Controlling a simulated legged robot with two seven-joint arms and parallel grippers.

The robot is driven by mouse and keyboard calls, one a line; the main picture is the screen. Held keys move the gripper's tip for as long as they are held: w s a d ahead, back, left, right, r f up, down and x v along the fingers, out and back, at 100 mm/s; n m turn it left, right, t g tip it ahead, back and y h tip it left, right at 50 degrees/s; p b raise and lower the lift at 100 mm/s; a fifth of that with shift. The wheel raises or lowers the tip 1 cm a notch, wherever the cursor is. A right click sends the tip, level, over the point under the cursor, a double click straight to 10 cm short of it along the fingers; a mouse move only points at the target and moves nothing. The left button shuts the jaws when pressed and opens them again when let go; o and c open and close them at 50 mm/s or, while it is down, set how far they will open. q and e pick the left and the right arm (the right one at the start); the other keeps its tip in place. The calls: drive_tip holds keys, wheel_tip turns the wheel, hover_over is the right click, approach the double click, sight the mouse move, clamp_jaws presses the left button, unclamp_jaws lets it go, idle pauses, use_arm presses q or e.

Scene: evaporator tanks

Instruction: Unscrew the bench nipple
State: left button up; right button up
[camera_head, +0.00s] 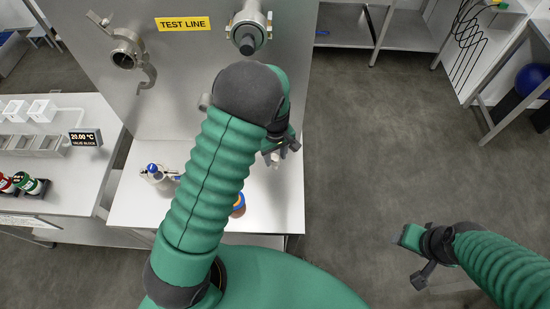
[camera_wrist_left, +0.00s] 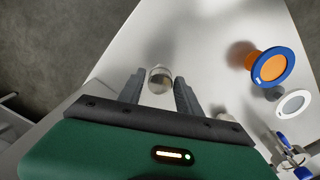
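A small round metal fitting, which looks like the bench nipple (camera_wrist_left: 160,78), stands on the white bench in the left wrist view. My left gripper (camera_wrist_left: 159,88) is open, with one finger on each side of it and a gap showing beside it. In the head view my left gripper (camera_head: 285,148) is over the right part of the bench, and my arm hides much around it. A pale bit of the nipple (camera_head: 275,158) shows below the fingers there. My right gripper (camera_head: 418,262) hangs over the floor at the lower right, away from the bench; its fingers are unclear.
An orange and blue fitting (camera_wrist_left: 272,66), a white ring (camera_wrist_left: 294,103) and a blue-handled valve part (camera_wrist_left: 290,141) are on the bench. A steel panel with a TEST LINE sign (camera_head: 183,24) and pipe ports (camera_head: 249,30) stands behind.

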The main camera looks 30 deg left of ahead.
use_arm(q)
drive_tip(key=m, duration=0.7)
drive_tip(key=shift+a, duration=0.15)
drive_tip(key=m, duration=0.3)
drive_tip(key=shift+a, duration=0.1)
drive_tip(key=shift+m+p, duration=0.35)
drive_tip(key=shift+m, duration=0.45)
drive_tip(key=shift+r+m, duration=0.1)
drive_tip(key=shift+m, duration=1.5)
clamp_jaws()
